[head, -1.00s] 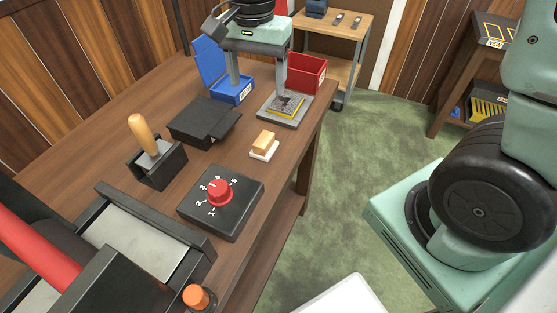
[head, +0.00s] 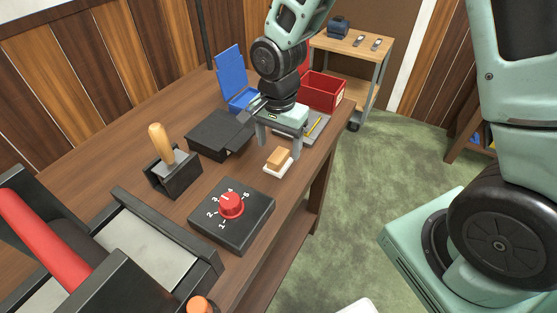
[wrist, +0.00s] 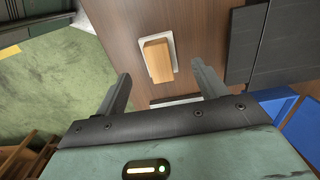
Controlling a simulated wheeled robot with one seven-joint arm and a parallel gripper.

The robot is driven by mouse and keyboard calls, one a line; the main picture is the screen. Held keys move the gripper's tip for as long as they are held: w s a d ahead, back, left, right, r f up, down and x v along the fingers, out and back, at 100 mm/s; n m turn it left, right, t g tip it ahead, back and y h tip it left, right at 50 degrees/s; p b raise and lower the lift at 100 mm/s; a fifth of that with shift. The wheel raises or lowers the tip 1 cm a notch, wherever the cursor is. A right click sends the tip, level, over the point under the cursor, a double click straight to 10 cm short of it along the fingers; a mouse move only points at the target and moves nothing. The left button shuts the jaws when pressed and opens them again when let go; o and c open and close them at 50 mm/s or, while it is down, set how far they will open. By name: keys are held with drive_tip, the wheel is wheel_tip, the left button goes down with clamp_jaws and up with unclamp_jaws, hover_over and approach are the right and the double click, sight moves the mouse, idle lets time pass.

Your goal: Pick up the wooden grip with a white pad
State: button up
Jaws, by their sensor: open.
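The wooden grip (head: 279,155) is a small light-wood block on a white pad (head: 271,168), lying on the brown bench near its right edge. In the wrist view the wooden grip (wrist: 157,59) stands ahead between the finger lines, with the white pad (wrist: 171,41) showing around it. My gripper (head: 280,143) is just behind and above the grip in the head view, pointing down. Its fingers (wrist: 161,72) are spread wide and nothing is between them that I can see touching. A pale strip shows between the fingers in the wrist view.
A black box with a lid (head: 219,137) stands close left of my gripper. A black dial box with a red knob (head: 231,205) is in front. Behind are a blue bin (head: 237,95), a red bin (head: 324,90) and a grey stand (head: 318,125). A wooden-handled tool (head: 159,142) stands at left.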

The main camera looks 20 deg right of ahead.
sight(278, 155)
wheel_tip(278, 155, down, 5)
drive_tip(key=shift+r, duration=0.2)
drive_tip(key=c, duration=1.1)
drive_tip(key=shift+r, duration=0.1)
wheel_tip(278, 155, up, 10)
drive_tip(key=shift+f, duration=0.1)
